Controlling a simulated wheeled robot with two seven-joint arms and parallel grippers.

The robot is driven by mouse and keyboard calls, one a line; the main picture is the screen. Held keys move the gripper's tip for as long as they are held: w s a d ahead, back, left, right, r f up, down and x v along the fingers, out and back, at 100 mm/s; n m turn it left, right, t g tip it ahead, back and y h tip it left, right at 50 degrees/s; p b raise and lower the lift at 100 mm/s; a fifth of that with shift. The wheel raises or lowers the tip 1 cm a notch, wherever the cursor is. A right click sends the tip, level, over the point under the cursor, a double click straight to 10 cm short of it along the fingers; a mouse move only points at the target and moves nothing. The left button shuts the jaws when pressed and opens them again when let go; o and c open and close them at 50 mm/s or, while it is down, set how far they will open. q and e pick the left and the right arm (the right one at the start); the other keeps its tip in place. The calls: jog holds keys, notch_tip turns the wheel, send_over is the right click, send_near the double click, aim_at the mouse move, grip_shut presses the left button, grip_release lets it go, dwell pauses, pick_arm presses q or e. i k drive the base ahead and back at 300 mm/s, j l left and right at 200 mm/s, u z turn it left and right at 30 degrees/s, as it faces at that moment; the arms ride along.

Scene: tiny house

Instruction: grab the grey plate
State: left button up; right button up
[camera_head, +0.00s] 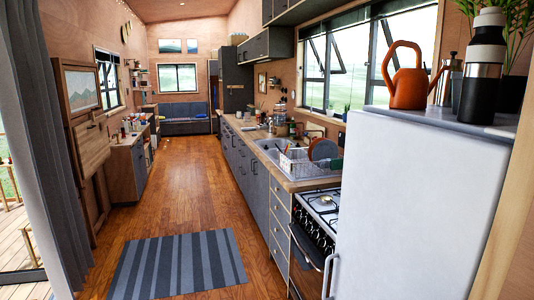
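A round plate (323,150) stands on edge in a white wire dish rack (300,164) on the counter at the right, beside the sink. Other small items in the rack are too small to make out. Neither of my grippers shows in the head view.
A white fridge (395,205) fills the near right, with an orange watering can (407,78) and a black-and-white bottle (484,65) on top. A gas stove (321,206) stands between fridge and rack. The wooden floor (185,190) is clear, with a striped rug (178,265) in front.

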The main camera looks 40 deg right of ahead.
aim_at(325, 149)
jog(key=u, duration=0.45)
jog(key=i+l+u, duration=0.1)
jog(key=u, duration=0.35)
jog(key=l+u, duration=0.1)
jog(key=u, duration=0.35)
jog(key=i+l+u, duration=0.1)
jog(key=u, duration=0.35)
jog(key=l+u, duration=0.3)
jog(key=l, duration=0.15)
jog(key=l+u, duration=0.25)
jog(key=l, duration=0.2)
jog(key=l+u, duration=0.15)
jog(key=l, duration=1.6)
jog(key=l+z, duration=0.2)
jog(key=z, duration=0.15)
jog(key=i+l+z, duration=0.1)
jog(key=z, duration=0.25)
jog(key=i+l+z, duration=0.1)
jog(key=l+z, duration=0.3)
jog(key=z, duration=0.45)
jog(key=l+z, duration=0.1)
jog(key=z, duration=0.35)
jog(key=i+z, duration=0.1)
jog(key=z, duration=1.2)
jog(key=i+z, duration=0.1)
jog(key=z, duration=1.25)
jog(key=i+j, duration=0.05)
